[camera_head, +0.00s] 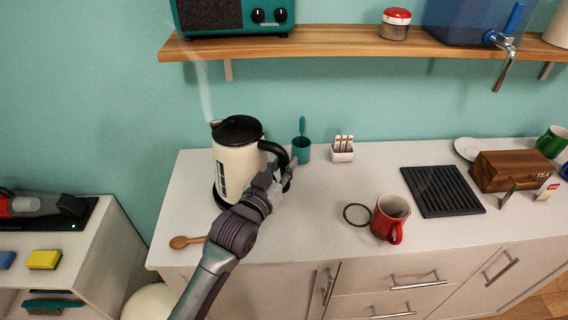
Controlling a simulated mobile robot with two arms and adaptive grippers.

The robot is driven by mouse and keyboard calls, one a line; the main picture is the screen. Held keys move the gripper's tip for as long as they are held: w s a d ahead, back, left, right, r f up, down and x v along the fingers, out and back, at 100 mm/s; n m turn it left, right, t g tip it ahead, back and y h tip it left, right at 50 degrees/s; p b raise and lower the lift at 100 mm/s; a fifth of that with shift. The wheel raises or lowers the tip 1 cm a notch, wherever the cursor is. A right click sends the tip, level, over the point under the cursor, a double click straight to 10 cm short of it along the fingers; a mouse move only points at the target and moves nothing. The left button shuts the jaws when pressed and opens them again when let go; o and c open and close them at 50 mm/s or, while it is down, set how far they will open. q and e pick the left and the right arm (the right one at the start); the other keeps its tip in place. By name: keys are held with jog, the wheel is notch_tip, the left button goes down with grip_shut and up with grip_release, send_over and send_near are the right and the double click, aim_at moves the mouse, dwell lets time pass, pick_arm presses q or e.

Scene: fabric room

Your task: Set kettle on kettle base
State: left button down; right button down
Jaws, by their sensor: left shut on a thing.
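The cream kettle (238,155) with a black lid and black handle stands upright at the left end of the white counter. Faint steam rises from its spout. My left gripper (285,178) is shut on the kettle's handle, at the kettle's right side. A dark rim (221,196) shows under the kettle at lower left; it looks like the kettle base, but my arm and the kettle hide most of it. I cannot tell whether the kettle touches it or is slightly above. My right gripper is not in view.
A teal cup (301,150) and a white holder (342,150) stand behind the gripper. A wooden spoon (186,241) lies at the front left edge. A red mug (390,217), a ring-shaped coaster (357,214) and a black rack (442,190) are to the right. A shelf (350,42) hangs above.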

pick_arm(q)
jog(key=c, duration=1.3)
grip_release()
jog(key=shift+s+f, duration=0.1)
jog(key=shift+f, duration=0.25)
jog(key=shift+p+v, duration=0.5)
jog(key=shift+v, duration=0.35)
jog(key=shift+r+p+v, duration=0.2)
jog(key=shift+p+v, duration=0.85)
jog(key=shift+v, duration=0.95)
jog(key=p+v, duration=0.2)
jog(key=v, duration=0.3)
jog(key=shift+s+a, duration=0.1)
